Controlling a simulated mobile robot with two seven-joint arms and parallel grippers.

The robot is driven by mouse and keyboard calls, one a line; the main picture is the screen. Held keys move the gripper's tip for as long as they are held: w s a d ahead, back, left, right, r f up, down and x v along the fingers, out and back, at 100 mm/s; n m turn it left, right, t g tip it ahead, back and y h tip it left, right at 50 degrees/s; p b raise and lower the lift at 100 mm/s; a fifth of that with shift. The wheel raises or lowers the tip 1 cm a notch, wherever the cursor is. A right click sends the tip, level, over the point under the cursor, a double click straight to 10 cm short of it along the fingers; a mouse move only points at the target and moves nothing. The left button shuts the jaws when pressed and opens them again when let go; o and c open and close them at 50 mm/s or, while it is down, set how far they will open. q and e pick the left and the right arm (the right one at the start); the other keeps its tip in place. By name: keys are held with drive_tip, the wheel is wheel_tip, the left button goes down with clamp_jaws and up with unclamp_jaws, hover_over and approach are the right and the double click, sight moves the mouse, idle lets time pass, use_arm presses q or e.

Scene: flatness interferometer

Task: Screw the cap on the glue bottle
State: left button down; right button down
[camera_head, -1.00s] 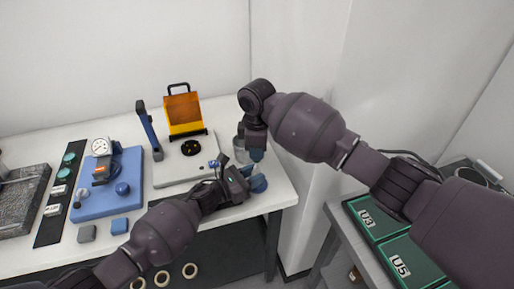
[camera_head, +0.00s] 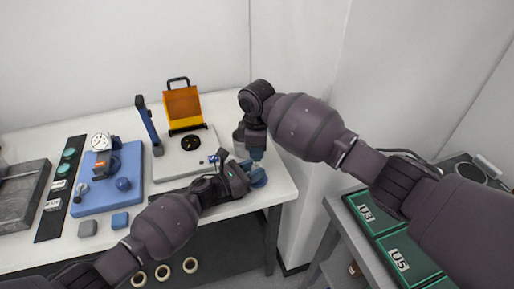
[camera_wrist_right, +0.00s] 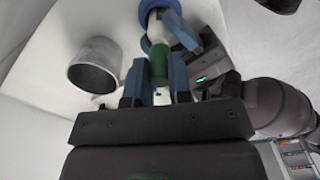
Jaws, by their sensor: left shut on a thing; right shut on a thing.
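My right gripper (camera_head: 257,153) points down over the right end of the white bench. In the right wrist view its blue fingers (camera_wrist_right: 165,80) are shut on the green cap (camera_wrist_right: 158,64). In the head view the grippers hide the bottle and cap.
A grey metal cup (camera_wrist_right: 95,65) stands beside the grippers. A blue round piece (camera_wrist_right: 160,22) is around or behind the bottle. The white instrument base (camera_head: 185,160), orange-windowed box (camera_head: 184,107) and blue plate (camera_head: 105,195) lie left. The bench's right edge is close.

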drive_tip(key=shift+f, duration=0.55)
idle(0.4)
drive_tip(key=m, duration=1.2)
drive_tip(key=shift+a, duration=0.1)
drive_tip(key=m, duration=1.1)
drive_tip(key=shift+m, duration=0.4)
drive_tip(key=m, duration=0.6)
drive_tip(key=shift+m, duration=0.3)
